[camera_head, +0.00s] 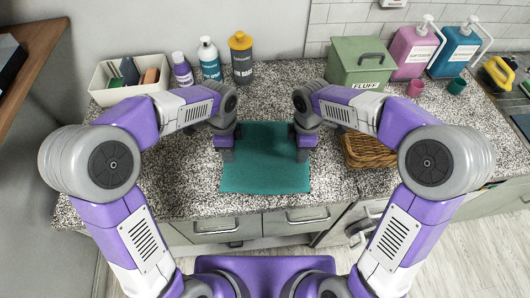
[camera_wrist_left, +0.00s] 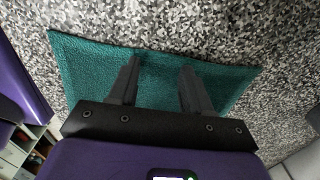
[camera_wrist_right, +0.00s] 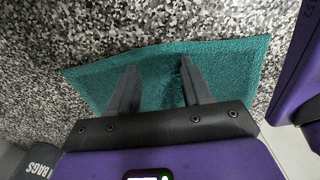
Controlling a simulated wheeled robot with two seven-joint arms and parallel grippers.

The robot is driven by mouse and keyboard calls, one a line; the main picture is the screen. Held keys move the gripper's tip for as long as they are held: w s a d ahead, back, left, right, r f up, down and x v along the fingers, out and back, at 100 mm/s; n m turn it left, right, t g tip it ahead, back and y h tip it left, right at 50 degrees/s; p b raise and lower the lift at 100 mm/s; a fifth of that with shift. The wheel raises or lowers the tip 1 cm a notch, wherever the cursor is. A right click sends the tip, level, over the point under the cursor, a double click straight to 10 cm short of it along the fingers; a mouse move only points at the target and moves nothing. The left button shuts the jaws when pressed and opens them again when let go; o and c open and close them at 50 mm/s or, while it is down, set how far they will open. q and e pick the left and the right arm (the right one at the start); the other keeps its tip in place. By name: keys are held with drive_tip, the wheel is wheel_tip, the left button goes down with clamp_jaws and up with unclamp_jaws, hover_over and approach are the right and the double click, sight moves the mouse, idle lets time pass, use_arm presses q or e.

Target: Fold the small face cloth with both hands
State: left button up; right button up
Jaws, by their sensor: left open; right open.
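A teal face cloth (camera_head: 265,170) lies flat and spread out on the speckled countertop, near its front edge in the head view. My left gripper (camera_head: 227,155) is at the cloth's left side, pointing down. In the left wrist view its two fingers (camera_wrist_left: 158,82) are apart over the teal cloth (camera_wrist_left: 90,75), with nothing between them but cloth below. My right gripper (camera_head: 302,153) is at the cloth's right side. In the right wrist view its fingers (camera_wrist_right: 157,84) are apart over the cloth (camera_wrist_right: 235,65). A small crease shows by one right finger. Whether the fingertips touch the cloth is unclear.
A white bin (camera_head: 107,91), several bottles (camera_head: 210,60) and a green FLUFF box (camera_head: 355,62) stand along the back of the counter. A wicker basket (camera_head: 368,151) sits right of the cloth. Drawers with handles (camera_head: 218,229) are below the front edge. The counter left of the cloth is clear.

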use_arm(q)
drive_tip(key=shift+f, duration=0.15)
use_arm(e)
drive_tip(key=shift+f, duration=0.15)
drive_tip(key=shift+f, duration=0.1)
use_arm(q)
clamp_jaws()
use_arm(e)
clamp_jaws()
idle(0.5)
